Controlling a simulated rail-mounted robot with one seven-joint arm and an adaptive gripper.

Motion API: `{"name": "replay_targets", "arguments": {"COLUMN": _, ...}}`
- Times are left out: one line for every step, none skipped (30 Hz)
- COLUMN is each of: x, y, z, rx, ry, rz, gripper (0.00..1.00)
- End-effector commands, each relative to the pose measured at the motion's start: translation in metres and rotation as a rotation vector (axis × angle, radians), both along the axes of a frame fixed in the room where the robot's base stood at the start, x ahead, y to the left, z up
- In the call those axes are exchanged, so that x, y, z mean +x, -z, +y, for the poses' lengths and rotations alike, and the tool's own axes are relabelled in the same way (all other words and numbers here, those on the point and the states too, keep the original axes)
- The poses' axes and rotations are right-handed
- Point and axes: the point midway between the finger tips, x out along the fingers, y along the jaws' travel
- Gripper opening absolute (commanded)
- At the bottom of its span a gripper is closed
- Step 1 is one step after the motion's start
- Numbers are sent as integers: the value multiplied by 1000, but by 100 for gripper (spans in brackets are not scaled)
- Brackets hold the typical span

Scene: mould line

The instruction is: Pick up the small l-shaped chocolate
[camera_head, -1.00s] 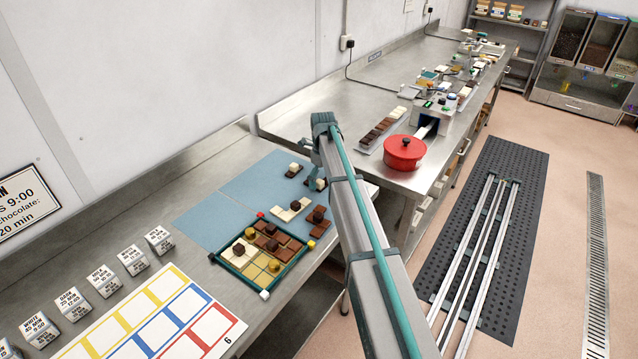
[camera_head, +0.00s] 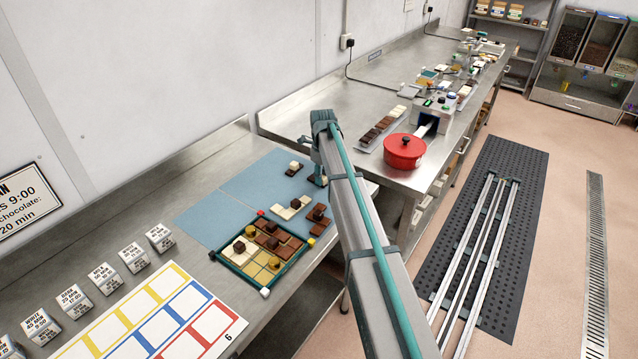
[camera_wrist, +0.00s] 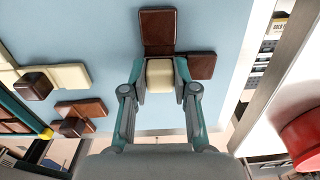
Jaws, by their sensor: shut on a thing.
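In the wrist view the small l-shaped chocolate (camera_wrist: 158,27) is dark brown with a cream knob at its corner. My gripper (camera_wrist: 160,75) is shut on that cream knob, one finger on each side. One arm of the L points up in the picture and the other to the right. Whether it touches the blue mat below is not clear. In the head view my gripper (camera_head: 318,180) is partly hidden by my arm. A dark piece with a pale knob (camera_head: 294,169) shows just left of it; I cannot tell for certain that it is the gripped piece.
A cream piece with a dark knob (camera_head: 288,211) and a brown piece (camera_head: 318,217) lie nearby on the blue mat (camera_head: 240,190). A green-framed tray (camera_head: 236,270) with several pieces is nearer the front. A red pot (camera_head: 405,150) stands on the bench to the right.

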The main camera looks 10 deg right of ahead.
Motion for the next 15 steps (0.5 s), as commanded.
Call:
{"name": "replay_targets", "arguments": {"x": 1, "y": 6, "z": -3, "rx": -5, "ry": 2, "rz": 1, "gripper": 0}}
{"name": "replay_targets", "arguments": {"x": 1, "y": 6, "z": -3, "rx": -5, "ry": 2, "rz": 1, "gripper": 0}}
{"name": "replay_targets", "arguments": {"x": 1, "y": 6, "z": -3, "rx": -6, "ry": 2, "rz": 2, "gripper": 0}}
{"name": "replay_targets", "arguments": {"x": 1, "y": 6, "z": -3, "rx": -6, "ry": 2, "rz": 1, "gripper": 0}}
{"name": "replay_targets", "arguments": {"x": 1, "y": 6, "z": -3, "rx": -6, "ry": 2, "rz": 1, "gripper": 0}}
{"name": "replay_targets", "arguments": {"x": 1, "y": 6, "z": -3, "rx": -6, "ry": 2, "rz": 1, "gripper": 0}}
{"name": "replay_targets", "arguments": {"x": 1, "y": 5, "z": -4, "rx": -6, "ry": 2, "rz": 1, "gripper": 0}}
{"name": "replay_targets", "arguments": {"x": 1, "y": 5, "z": -4, "rx": -6, "ry": 3, "rz": 1, "gripper": 0}}
{"name": "replay_targets", "arguments": {"x": 1, "y": 3, "z": -4, "rx": -7, "ry": 3, "rz": 0, "gripper": 0}}
{"name": "replay_targets", "arguments": {"x": 1, "y": 2, "z": -4, "rx": -7, "ry": 3, "rz": 0, "gripper": 0}}
{"name": "replay_targets", "arguments": {"x": 1, "y": 0, "z": -4, "rx": -7, "ry": 3, "rz": 0, "gripper": 0}}
{"name": "replay_targets", "arguments": {"x": 2, "y": -4, "z": -3, "rx": -6, "ry": 3, "rz": 0, "gripper": 0}}
{"name": "replay_targets", "arguments": {"x": 2, "y": -7, "z": -3, "rx": -6, "ry": 2, "rz": 0, "gripper": 0}}
{"name": "replay_targets", "arguments": {"x": 2, "y": -11, "z": -3, "rx": -6, "ry": 2, "rz": -1, "gripper": 0}}
{"name": "replay_targets", "arguments": {"x": 2, "y": -16, "z": -3, "rx": -5, "ry": 2, "rz": 0, "gripper": 0}}
